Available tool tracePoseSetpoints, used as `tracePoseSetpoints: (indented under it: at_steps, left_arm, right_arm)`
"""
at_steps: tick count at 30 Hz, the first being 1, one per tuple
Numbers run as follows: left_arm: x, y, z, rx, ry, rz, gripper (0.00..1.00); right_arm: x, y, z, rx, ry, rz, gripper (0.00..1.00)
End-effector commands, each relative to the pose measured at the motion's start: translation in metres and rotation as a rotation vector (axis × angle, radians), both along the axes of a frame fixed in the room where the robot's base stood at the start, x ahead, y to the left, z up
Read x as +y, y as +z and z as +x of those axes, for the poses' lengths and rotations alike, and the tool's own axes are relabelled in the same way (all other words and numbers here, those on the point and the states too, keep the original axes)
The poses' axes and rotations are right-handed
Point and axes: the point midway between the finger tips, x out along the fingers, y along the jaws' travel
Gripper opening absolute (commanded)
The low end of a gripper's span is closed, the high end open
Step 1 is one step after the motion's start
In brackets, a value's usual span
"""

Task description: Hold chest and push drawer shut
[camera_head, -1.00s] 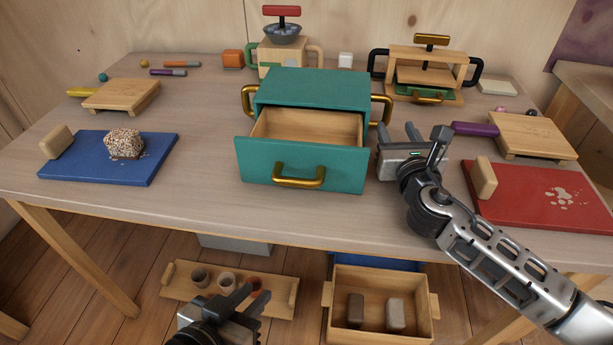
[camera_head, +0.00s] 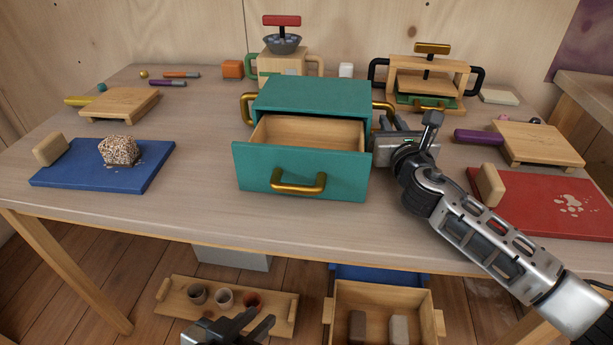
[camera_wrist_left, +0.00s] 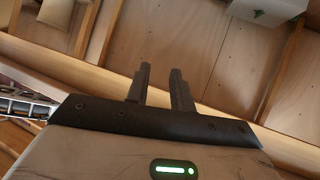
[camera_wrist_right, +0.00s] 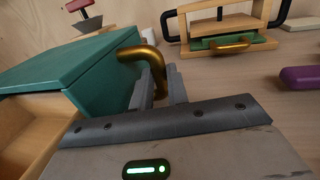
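The teal chest (camera_head: 312,95) stands on the table with its drawer (camera_head: 300,172) pulled out toward me. The drawer looks empty and has a brass front handle (camera_head: 298,184). The chest has a brass side handle on each side, left (camera_head: 248,108) and right (camera_wrist_right: 140,58). My right gripper (camera_wrist_right: 161,82) is at the right side handle, its fingers close together with the brass bar between them. My left gripper (camera_head: 245,325) is low in front of the table, fingers apart and empty; it also shows in the left wrist view (camera_wrist_left: 160,85).
A blue board (camera_head: 75,178) with a speckled block lies left of the chest. A red board (camera_head: 530,215) and a wooden board with a purple handle (camera_head: 480,137) lie at right. A wooden tray with cups (camera_head: 180,308) and a wooden crate (camera_head: 430,300) are below the table.

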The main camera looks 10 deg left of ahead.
Motion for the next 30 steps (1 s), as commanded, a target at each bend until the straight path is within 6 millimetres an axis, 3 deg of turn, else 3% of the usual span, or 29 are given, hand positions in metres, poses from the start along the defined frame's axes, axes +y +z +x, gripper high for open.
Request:
tracePoseSetpoints:
  at_steps: [10, 11, 13, 16, 20, 25, 30]
  left_arm:
    - [0.001, 0.005, 0.001, -0.013, 0.004, -0.001, 0.23]
    - [0.002, 0.005, 0.001, -0.012, 0.005, -0.001, 0.21]
    - [0.002, 0.004, 0.0, -0.008, 0.015, -0.008, 0.01]
    - [0.003, 0.018, 0.009, -0.062, 0.035, -0.038, 0.0]
    - [0.003, 0.07, 0.031, -0.244, 0.087, -0.159, 0.0]
    - [-0.004, 0.179, 0.043, -0.625, 0.014, -0.417, 0.0]
    - [0.006, 0.213, 0.044, -1.037, -0.339, -0.101, 0.0]
  right_arm:
    - [0.0, -0.001, 0.0, 0.001, 0.0, 0.0, 0.0]
    - [0.0, -0.001, 0.0, 0.001, 0.0, 0.0, 0.0]
    - [0.0, -0.001, 0.0, 0.001, 0.0, 0.0, 0.0]
    - [0.0, -0.001, 0.0, 0.001, 0.0, 0.0, 0.0]
    - [0.0, -0.001, 0.0, 0.001, 0.0, 0.0, 0.0]
    - [0.0, -0.001, 0.0, 0.001, 0.0, 0.0, 0.0]
    - [0.0, -0.001, 0.0, 0.001, 0.0, 0.0, 0.0]
